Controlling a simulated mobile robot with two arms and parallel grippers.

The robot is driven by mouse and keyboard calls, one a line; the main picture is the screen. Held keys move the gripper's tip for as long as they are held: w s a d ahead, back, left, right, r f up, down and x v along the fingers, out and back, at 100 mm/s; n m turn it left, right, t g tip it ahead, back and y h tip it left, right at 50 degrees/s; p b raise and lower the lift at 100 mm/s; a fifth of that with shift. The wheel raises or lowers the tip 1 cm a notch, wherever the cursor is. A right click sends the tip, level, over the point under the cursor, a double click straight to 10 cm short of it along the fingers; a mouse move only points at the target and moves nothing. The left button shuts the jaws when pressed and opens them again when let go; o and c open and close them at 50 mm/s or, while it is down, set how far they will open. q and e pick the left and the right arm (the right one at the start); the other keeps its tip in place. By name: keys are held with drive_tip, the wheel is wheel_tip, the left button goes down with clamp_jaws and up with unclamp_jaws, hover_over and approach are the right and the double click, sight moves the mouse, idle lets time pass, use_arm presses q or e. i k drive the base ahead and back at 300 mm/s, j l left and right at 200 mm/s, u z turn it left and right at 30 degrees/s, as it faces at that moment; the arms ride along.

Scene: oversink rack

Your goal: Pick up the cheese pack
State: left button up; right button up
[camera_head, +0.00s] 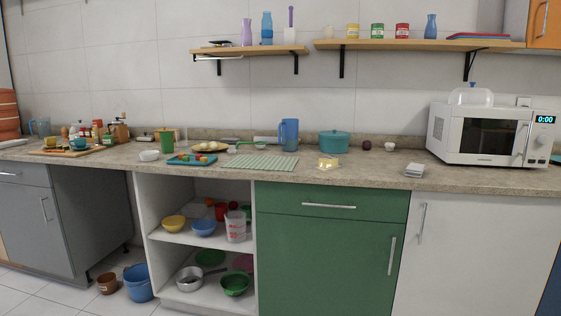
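A small pale yellow and white pack (328,163), which looks like the cheese pack, lies on the stone countertop (360,182) near its front edge, above the green cabinet. It is small in the picture, so its label cannot be read. Nothing covers it. Neither of my grippers is in view.
A striped green mat (262,163) lies left of the pack and a teal pot (334,142) stands behind it. A white box-like item (414,169) and a microwave (488,134) are to the right. Wall shelves (420,44) hang above. Bare countertop lies right of the pack.

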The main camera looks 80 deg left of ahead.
sight(331, 161)
drive_tip(key=u, duration=2.2)
